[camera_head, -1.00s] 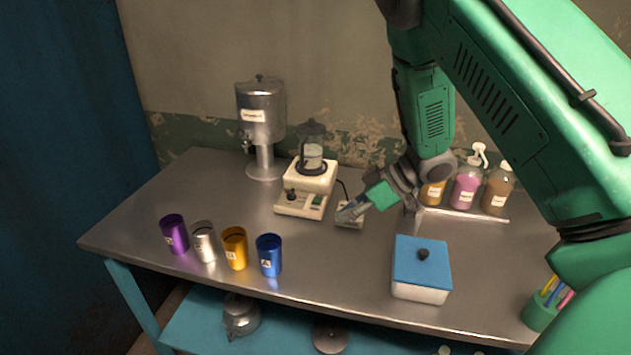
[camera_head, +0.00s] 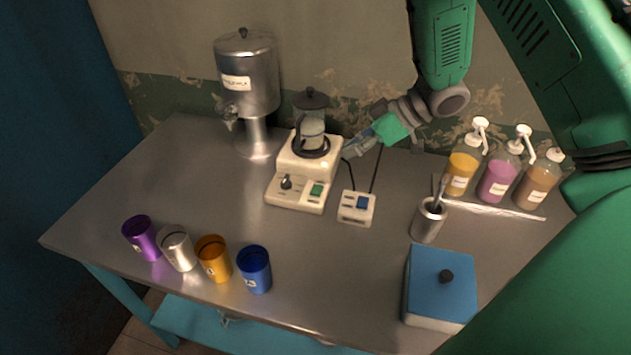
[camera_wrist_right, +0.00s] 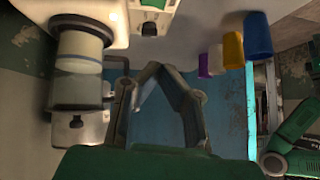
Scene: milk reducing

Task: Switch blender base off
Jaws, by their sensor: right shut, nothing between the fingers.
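The white blender base (camera_head: 284,166) stands on the metal table, with a black knob (camera_head: 286,183) and a green switch (camera_head: 317,190) on its front panel. A clear jar (camera_head: 311,126) with a dark lid sits on top. In the right wrist view the shut fingers (camera_wrist_right: 155,68) are beside the jar (camera_wrist_right: 80,70), with the base (camera_wrist_right: 118,12) above. My left gripper is out of view.
A metal dispenser (camera_head: 248,75) stands behind left. Several coloured cups (camera_head: 212,258) line the front left. A blue-lidded box (camera_head: 440,280), a metal cup (camera_head: 428,222) and pump bottles (camera_head: 499,175) stand right. The table in front of the base is clear.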

